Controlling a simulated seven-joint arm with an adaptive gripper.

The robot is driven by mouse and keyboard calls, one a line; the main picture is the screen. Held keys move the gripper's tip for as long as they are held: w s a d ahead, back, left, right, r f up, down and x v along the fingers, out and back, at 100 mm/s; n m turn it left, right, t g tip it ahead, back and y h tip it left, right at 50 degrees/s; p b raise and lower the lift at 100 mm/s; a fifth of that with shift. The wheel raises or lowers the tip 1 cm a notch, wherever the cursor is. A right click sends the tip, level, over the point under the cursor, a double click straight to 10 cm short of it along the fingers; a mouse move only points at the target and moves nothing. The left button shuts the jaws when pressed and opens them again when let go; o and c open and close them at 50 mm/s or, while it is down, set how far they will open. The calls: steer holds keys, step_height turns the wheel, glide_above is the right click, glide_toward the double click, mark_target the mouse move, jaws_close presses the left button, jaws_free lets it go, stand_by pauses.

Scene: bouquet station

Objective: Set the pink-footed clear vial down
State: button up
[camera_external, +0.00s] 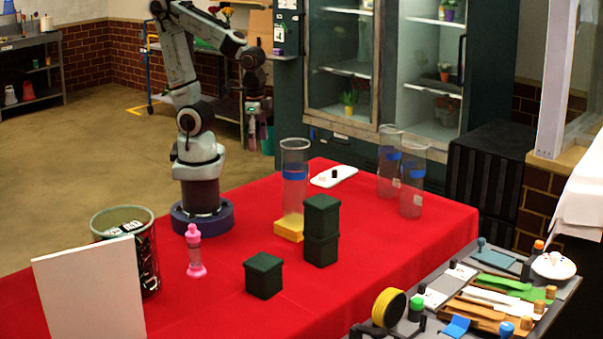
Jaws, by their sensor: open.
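The pink-footed clear vial (195,254) stands upright on the red-covered table (200,308), left of centre. It has a pink cap, a clear middle and a wide pink foot. My gripper (251,146) hangs pointing down, up and to the right of the vial, well apart from it. It is open, and I see nothing between its fingers, though it is small in this view.
A dark bin (147,260) and a white panel (92,292) stand left of the vial. Dark green boxes (264,275), a tall clear cylinder on a yellow base (289,229), and two more cylinders (412,180) stand to the right. A white tray (334,177) lies behind.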

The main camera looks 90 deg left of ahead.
steer(key=s+a+r+n, duration=0.1)
steer(key=s+a+n, duration=0.2)
steer(key=a+n, duration=0.2)
steer(key=a, duration=0.3)
steer(key=shift+r+g, duration=0.2)
steer(key=shift+g, duration=0.1)
stand_by(0.6)
